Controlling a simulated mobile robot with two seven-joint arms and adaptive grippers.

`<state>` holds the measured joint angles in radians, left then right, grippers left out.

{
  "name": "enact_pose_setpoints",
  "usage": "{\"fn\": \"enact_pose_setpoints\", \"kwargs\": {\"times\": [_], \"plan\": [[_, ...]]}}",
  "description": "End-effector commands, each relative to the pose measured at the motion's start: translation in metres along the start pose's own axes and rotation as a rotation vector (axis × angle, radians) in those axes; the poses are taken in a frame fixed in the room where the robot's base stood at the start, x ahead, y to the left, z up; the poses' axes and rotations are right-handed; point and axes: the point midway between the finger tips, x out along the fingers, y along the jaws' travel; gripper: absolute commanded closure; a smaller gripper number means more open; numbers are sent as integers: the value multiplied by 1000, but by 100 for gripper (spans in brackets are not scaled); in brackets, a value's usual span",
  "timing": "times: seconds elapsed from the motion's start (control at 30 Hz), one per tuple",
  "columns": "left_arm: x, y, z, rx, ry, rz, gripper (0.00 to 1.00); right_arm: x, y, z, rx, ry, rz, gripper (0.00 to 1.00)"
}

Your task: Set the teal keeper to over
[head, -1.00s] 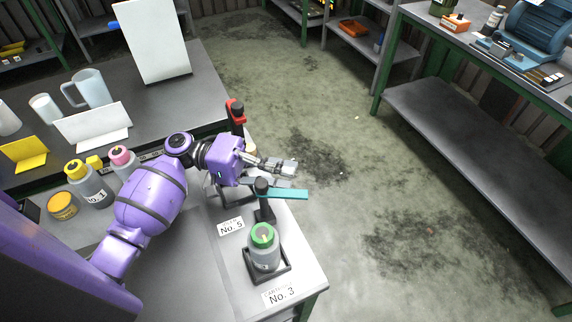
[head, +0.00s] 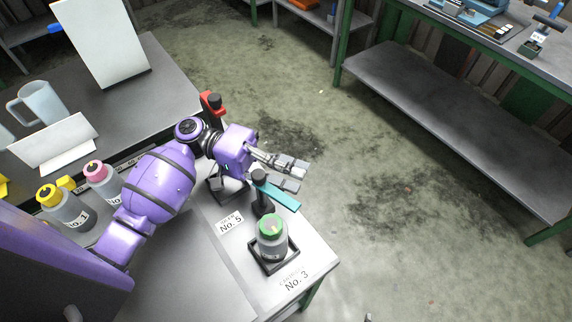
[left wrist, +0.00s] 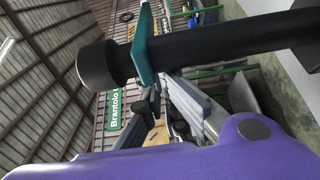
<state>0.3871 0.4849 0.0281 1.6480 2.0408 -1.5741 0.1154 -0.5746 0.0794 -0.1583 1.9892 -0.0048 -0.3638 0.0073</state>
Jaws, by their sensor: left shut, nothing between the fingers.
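The teal keeper (head: 281,196) is a flat bar on a black post (head: 261,190) at the bench's right edge. It points right and toward the front, with its free end beside and above the green-capped bottle (head: 270,238), not over the cap. The bottle stands upright in a black square tray by the No. 3 label. My left gripper (head: 300,176) is shut and empty, just behind the keeper; I cannot tell whether they touch. In the left wrist view the keeper (left wrist: 144,45) crosses in front of the gripper fingers (left wrist: 160,90), beside the black post. My right gripper is out of view.
A red-and-black fixture (head: 212,106) stands behind my left wrist. Bottles with yellow (head: 48,195) and pink (head: 95,171) caps stand at the left. A No. 5 label (head: 230,223) lies near the post. Open floor lies right of the bench.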

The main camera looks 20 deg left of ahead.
Motion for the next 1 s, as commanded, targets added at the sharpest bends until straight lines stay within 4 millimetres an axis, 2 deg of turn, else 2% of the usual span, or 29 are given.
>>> {"fn": "enact_pose_setpoints", "kwargs": {"times": [0.5, 1.0], "plan": [[13, -2, 18, -7, -11, 3, 100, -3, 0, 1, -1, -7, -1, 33], [15, -1, 20, -7, -11, 7, 100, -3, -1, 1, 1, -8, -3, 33]]}}
